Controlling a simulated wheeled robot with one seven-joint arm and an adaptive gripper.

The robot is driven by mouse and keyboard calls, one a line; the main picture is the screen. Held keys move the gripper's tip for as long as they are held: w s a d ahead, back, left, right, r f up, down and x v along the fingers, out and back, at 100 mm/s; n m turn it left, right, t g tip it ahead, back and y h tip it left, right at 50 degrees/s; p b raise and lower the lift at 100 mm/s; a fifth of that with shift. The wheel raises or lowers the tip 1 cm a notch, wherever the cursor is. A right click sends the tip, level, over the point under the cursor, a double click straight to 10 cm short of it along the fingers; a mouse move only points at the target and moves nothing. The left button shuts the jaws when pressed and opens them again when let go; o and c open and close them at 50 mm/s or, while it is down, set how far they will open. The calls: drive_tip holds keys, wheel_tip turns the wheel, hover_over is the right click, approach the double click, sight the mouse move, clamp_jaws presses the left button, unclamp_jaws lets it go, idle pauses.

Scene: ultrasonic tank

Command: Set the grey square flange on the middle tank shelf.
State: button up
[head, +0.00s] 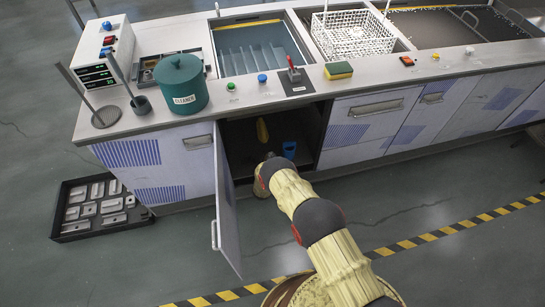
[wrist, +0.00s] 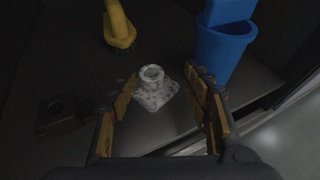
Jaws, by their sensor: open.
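The grey square flange (wrist: 155,97), a speckled plate with a round raised collar, lies on the dark floor inside the open cabinet in the wrist view. My gripper (wrist: 163,77) is open, with one finger on each side of the flange and nothing held. I cannot tell how high the fingers are above the floor. In the head view my arm reaches into the cabinet (head: 263,135), and the gripper and flange are hidden there. The middle tank (head: 317,40) in the counter has a white wire basket (head: 352,36) in it. I cannot make out its shelf.
A yellow brush-like tool (wrist: 119,28) and a blue container (wrist: 222,45) stand near the flange, the container close to the right finger. A dark block (wrist: 62,113) lies to the left. The cabinet door (head: 227,205) stands open. A green cleaner pot (head: 180,85) and a sponge (head: 338,70) are on the counter.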

drive_tip(key=p+v, duration=0.3)
drive_tip(key=v, duration=0.7)
drive_tip(key=shift+s, duration=0.2)
drive_tip(key=shift+a, duration=0.1)
